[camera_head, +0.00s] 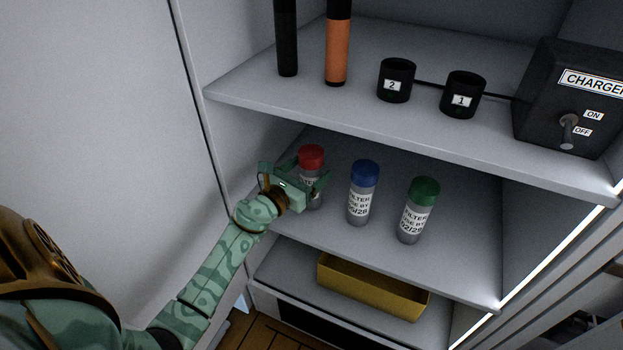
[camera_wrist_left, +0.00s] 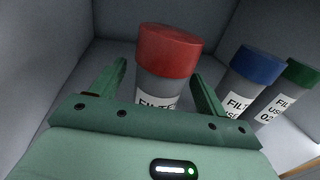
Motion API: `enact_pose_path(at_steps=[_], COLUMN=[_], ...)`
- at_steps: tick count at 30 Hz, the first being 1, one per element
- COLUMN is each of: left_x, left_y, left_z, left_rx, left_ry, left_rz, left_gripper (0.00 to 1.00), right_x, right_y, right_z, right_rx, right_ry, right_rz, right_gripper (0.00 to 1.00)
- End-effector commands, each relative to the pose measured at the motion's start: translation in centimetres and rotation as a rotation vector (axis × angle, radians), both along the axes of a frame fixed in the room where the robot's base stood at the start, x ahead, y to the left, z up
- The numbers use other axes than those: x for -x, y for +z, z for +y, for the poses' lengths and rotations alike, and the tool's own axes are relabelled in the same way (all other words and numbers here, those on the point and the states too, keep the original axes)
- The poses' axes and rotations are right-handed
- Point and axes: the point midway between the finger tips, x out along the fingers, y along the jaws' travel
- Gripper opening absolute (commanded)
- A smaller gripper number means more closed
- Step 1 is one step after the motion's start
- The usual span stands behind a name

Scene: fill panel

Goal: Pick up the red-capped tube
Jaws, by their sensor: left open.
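The red-capped tube (camera_head: 311,158) stands upright on the middle shelf, leftmost of three tubes. It has a grey body with a white label. My left gripper (camera_head: 300,178) is at this tube, open, with one finger on each side of it. In the left wrist view the red-capped tube (camera_wrist_left: 166,55) stands between the two spread fingers of my left gripper (camera_wrist_left: 158,88), with gaps visible at both sides. The palm hides the tube's lower part. My right gripper is not in view.
A blue-capped tube (camera_head: 362,190) and a green-capped tube (camera_head: 417,210) stand to the right on the same shelf. A yellow bin (camera_head: 372,290) sits below.

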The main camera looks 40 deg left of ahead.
Motion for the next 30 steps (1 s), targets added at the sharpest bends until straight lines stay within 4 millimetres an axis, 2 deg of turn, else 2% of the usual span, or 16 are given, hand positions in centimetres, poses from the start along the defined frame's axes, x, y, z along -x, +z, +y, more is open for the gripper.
enact_pose_path(at_steps=[1,5,12,13,19,30], left_x=[-1.0,-2.5,-2.7,-2.7,-2.7,-2.7], left_y=[-0.4,-0.3,-0.1,-0.1,-0.1,0.2], left_z=[0.0,0.0,0.0,0.0,0.0,0.1], left_rx=[0.002,0.002,0.001,0.001,0.001,0.001], left_ry=[0.001,-0.001,-0.001,-0.001,-0.001,-0.001], left_rz=[0.001,0.001,0.001,0.001,0.001,-0.002], left_gripper=[0.75,0.75,0.75,0.72,0.17,0.17], right_x=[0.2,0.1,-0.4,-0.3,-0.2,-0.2], right_y=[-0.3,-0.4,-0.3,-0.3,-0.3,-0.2], right_z=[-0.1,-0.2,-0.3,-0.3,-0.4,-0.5], right_rx=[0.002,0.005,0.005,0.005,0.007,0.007], right_ry=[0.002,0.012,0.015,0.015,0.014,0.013], right_rz=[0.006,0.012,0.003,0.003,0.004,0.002], right_gripper=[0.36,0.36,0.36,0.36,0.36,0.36])
